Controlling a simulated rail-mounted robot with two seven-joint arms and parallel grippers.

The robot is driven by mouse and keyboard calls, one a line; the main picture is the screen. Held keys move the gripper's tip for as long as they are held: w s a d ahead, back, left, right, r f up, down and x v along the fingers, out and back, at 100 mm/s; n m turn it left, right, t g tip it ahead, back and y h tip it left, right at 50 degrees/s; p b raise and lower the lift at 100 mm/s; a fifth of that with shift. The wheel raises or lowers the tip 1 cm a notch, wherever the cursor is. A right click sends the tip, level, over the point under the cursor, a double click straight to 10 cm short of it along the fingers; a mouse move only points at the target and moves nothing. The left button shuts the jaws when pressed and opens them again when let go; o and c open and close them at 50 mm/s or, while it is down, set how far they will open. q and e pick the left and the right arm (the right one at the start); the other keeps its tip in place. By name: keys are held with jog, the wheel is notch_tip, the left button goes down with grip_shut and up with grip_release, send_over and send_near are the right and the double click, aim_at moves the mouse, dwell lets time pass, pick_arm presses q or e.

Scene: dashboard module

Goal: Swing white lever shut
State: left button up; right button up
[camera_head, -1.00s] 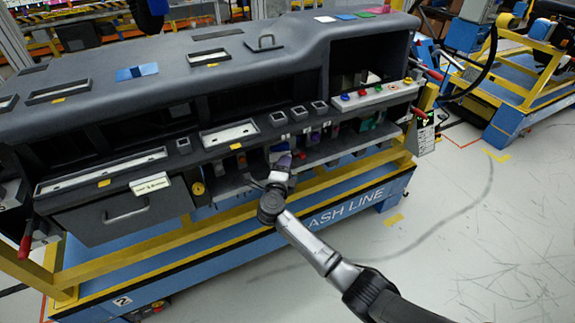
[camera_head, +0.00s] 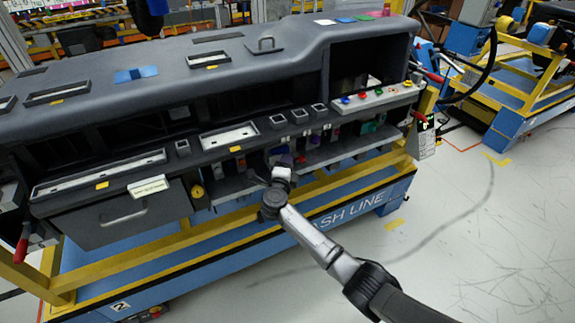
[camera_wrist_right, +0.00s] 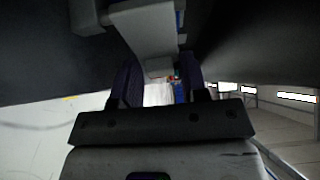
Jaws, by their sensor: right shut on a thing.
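My right gripper (camera_head: 280,162) reaches in under the front ledge of the dark dashboard module (camera_head: 215,172). In the right wrist view its two dark purple fingers (camera_wrist_right: 158,82) stand either side of a pale grey-white piece, which looks like the white lever (camera_wrist_right: 152,30). The gripper is shut on it. The lever comes down from the dark underside above. Its far end and pivot are hidden, and in the head view the gripper and ledge cover it. My left gripper is not in view.
A yellow and blue cart frame (camera_head: 225,232) carries the module. A drawer with a handle (camera_head: 124,216) is to the left of the gripper. A row of coloured knobs (camera_head: 378,94) is to the right. Open floor (camera_head: 480,245) lies at the right.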

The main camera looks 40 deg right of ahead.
jog(key=shift+c, duration=0.7)
jog(key=p, duration=0.2)
jog(key=n+t+y+p, duration=0.1)
jog(key=shift+w+d+r+t+p, duration=0.15)
jog(key=shift+d+r+t+p, duration=0.15)
jog(key=shift+p, duration=0.1)
jog(key=shift+w+d+f+n+t+y+p, duration=0.15)
jog(key=shift+w+f+n+t+y+p, duration=0.1)
jog(key=shift+n+t+y+p, duration=0.45)
jog(key=shift+f, duration=0.1)
jog(key=o, duration=0.7)
